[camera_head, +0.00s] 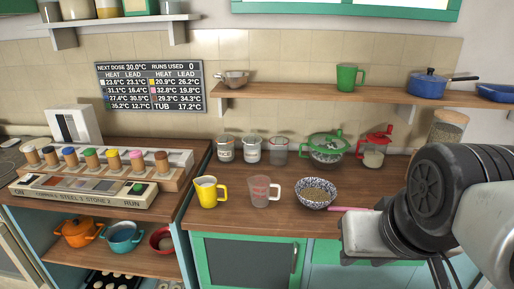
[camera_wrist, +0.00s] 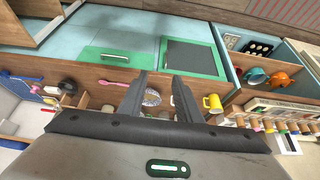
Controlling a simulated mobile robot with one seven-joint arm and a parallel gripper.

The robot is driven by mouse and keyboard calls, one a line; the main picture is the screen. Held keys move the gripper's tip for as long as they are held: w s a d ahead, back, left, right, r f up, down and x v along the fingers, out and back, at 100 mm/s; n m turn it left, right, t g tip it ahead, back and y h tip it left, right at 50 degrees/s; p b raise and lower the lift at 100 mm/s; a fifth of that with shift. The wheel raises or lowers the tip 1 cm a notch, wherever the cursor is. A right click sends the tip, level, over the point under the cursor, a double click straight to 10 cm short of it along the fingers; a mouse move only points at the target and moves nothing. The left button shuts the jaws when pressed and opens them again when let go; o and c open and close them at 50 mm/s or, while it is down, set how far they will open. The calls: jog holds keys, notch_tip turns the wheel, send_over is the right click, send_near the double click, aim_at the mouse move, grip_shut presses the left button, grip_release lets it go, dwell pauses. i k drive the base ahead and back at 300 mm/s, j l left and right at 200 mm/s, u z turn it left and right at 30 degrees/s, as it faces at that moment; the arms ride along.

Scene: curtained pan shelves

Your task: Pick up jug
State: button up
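Several jug-like vessels show in the head view, and I cannot tell which one is the jug. A yellow jug (camera_head: 208,192) and a clear measuring jug (camera_head: 261,191) with a handle stand upright at the counter's front. A green jug (camera_head: 347,77) stands on the wall shelf. A red-lidded clear jug (camera_head: 374,150) stands at the counter's back right. In the wrist view, my gripper (camera_wrist: 160,82) is open, fingers apart, with nothing held. It is above and apart from the counter things. The yellow jug (camera_wrist: 213,103) shows right of the fingers. The head view does not show the fingers.
A speckled bowl (camera_head: 316,194) stands right of the clear jug, with a pink handle (camera_head: 350,209) beside it. Glass jars and a green-handled colander (camera_head: 327,148) stand behind. The long shelf (camera_head: 300,95) overhangs the back. A jar rack (camera_head: 95,165) is left.

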aim_at(211, 193)
jog(key=i+j, duration=0.25)
jog(key=j, duration=0.2)
jog(key=i+j, duration=0.25)
jog(key=j, duration=0.15)
jog(key=i+j, duration=0.2)
jog(key=j, duration=0.25)
jog(key=i+j, duration=0.25)
jog(key=j, duration=0.15)
